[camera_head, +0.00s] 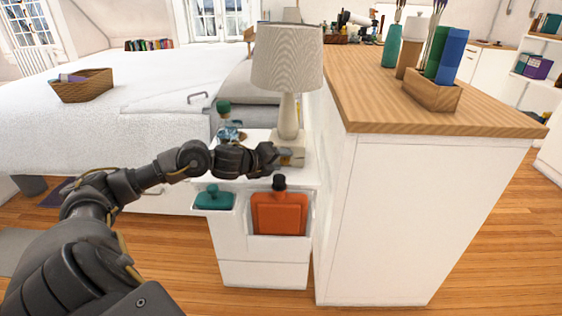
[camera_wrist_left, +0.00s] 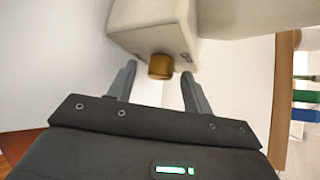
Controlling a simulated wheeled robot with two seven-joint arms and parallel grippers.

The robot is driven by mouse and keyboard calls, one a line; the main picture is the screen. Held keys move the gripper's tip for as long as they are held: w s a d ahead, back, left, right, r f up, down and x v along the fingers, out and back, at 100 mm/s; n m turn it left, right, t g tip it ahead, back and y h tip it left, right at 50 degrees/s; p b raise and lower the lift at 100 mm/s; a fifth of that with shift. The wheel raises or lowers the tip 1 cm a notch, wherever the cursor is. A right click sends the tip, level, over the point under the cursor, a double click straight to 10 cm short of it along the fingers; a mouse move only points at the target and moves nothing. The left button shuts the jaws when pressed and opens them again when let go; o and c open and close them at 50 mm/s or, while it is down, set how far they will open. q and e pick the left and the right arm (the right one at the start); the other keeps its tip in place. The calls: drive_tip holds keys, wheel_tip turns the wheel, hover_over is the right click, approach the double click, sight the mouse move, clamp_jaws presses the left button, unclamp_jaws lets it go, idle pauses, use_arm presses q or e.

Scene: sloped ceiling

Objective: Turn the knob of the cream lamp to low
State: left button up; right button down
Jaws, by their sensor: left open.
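The cream lamp (camera_head: 287,60) stands on the white nightstand between the bed and the tall cabinet, with a pleated shade and a square base (camera_head: 294,153). In the left wrist view the lamp base (camera_wrist_left: 152,25) is at the top, with a round brown-gold knob (camera_wrist_left: 161,66) on its facing side. Small marks show beside the knob, too small to read. My left gripper (camera_head: 282,155) reaches the front of the base. In the left wrist view its open fingers (camera_wrist_left: 155,82) stand on either side of the knob, apart from it. My right gripper is not in view.
The nightstand (camera_head: 262,272) holds an orange bottle (camera_head: 279,211) and a teal item (camera_head: 213,198) in front pockets. A small figure (camera_head: 228,122) stands left of the lamp. The white cabinet (camera_head: 415,210) rises close on the right.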

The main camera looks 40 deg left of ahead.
use_arm(q)
drive_tip(key=shift+w+d+f, duration=0.1)
drive_tip(key=shift+w+f, duration=0.05)
drive_tip(key=shift+w, duration=0.2)
